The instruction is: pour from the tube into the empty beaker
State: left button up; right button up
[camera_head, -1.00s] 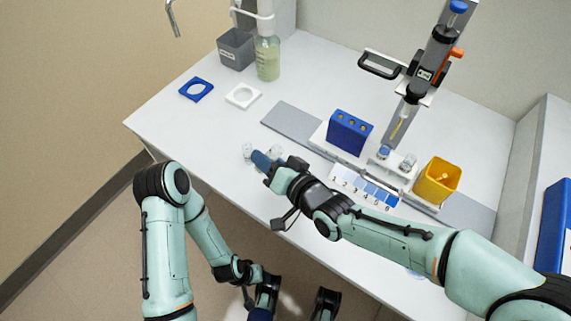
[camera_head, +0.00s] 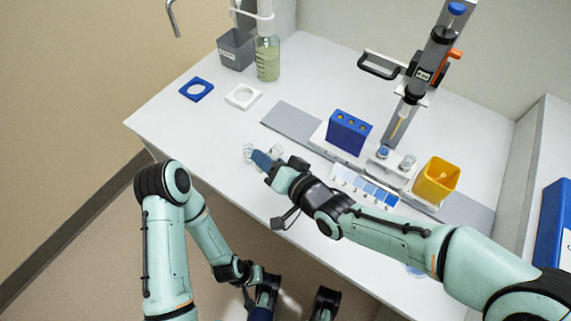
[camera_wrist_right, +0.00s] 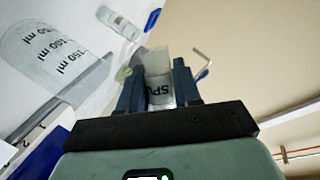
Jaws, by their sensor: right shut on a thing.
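My right gripper (camera_head: 262,159) is over the front of the bench. In the right wrist view its dark blue fingers (camera_wrist_right: 160,88) are shut on a clear tube (camera_wrist_right: 160,90), whose label partly reads "SPU". A large clear beaker (camera_wrist_right: 50,52) with ml marks shows left of the fingers there, close but apart from the tube in the picture; I see no liquid in it. In the head view, small clear ware (camera_head: 248,150) shows at the fingertips; I cannot tell tube from beaker there.
A blue rack (camera_head: 348,133), pipette stand (camera_head: 430,70) and yellow container (camera_head: 437,179) stand right of the gripper. The bench's left front is clear.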

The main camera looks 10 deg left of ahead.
jog(key=shift+s+a+f+m+y, duration=0.1)
jog(key=shift+f+m+y, duration=0.2)
jog(key=shift+f+m, duration=0.15)
dwell(1.7)
pick_arm(q)
jog(key=shift+s+d+r+g+p, duration=0.35)
jog(key=shift+s+r+p, duration=0.2)
jog(key=shift+s+r, duration=0.25)
pick_arm(e)
jog(key=shift+r+m+y, duration=0.4)
jog(key=shift+m, duration=0.35)
dwell(1.0)
pick_arm(q)
jog(key=shift+w+a+f, duration=0.1)
jog(key=shift+w+f, duration=0.15)
jog(key=shift+f, duration=0.1)
pick_arm(e)
jog(key=shift+f+m+y, duration=0.3)
jog(key=shift+f+m, duration=0.1)
jog(key=shift+m, duration=0.3)
dwell(1.8)
dwell(0.5)
